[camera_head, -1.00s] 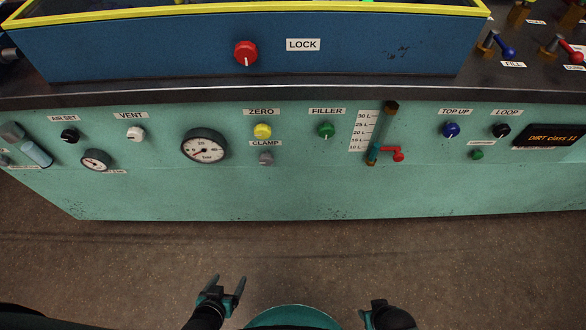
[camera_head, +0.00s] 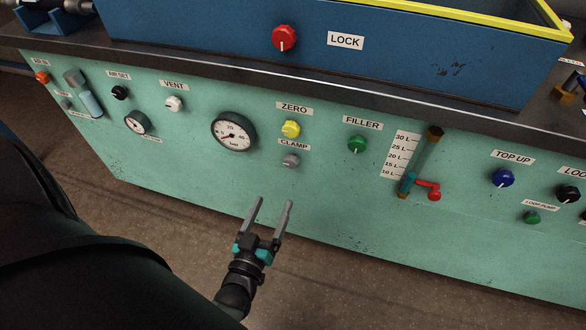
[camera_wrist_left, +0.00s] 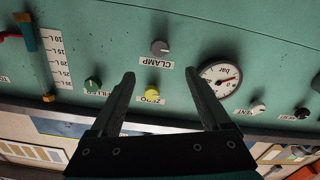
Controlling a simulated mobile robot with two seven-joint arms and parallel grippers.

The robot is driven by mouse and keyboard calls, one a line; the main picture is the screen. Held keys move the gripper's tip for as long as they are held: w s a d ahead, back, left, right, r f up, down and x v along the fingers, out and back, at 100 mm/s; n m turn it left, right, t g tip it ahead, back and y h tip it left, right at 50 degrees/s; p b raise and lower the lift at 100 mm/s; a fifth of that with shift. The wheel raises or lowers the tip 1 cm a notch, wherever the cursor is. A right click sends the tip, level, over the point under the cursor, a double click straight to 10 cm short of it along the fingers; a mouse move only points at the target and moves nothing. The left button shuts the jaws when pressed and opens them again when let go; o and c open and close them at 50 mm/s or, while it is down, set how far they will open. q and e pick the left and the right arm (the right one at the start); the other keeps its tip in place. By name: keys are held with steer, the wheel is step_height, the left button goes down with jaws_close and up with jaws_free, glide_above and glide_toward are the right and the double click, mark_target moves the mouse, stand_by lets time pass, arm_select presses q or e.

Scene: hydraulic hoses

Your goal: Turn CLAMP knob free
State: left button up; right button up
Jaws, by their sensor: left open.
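The CLAMP knob (camera_head: 290,161) is a small grey knob on the green front panel, just under its CLAMP label (camera_head: 294,145) and below the yellow ZERO knob (camera_head: 291,129). In the left wrist view, which is upside down, the grey CLAMP knob (camera_wrist_left: 160,47) shows beyond the fingers. My left gripper (camera_head: 272,204) is open and empty, below the CLAMP knob and apart from it, its fingers pointing up toward the panel. In the left wrist view the open fingers (camera_wrist_left: 165,92) stand on either side of the yellow knob (camera_wrist_left: 152,94). My right gripper is out of view.
A pressure gauge (camera_head: 233,132) is left of the knobs. The green FILLER knob (camera_head: 357,144) and a level tube with a red lever (camera_head: 430,186) are to the right. A dark worktop edge (camera_head: 330,88) runs above. The panel below the CLAMP knob is bare.

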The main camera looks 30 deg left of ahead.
mark_target(290, 164)
arm_select(q)
steer(key=b+x, duration=0.3)
steer(key=x, duration=0.8)
steer(key=shift+w+f+b, duration=0.1)
steer(key=shift+w+b, duration=0.2)
steer(key=shift+b, duration=0.05)
steer(key=shift+w+a, duration=0.15)
steer(key=shift+w, duration=0.5)
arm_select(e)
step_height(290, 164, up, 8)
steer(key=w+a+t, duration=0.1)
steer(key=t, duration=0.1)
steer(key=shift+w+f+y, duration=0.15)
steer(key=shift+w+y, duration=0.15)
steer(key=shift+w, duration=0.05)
arm_select(q)
jaws_close()
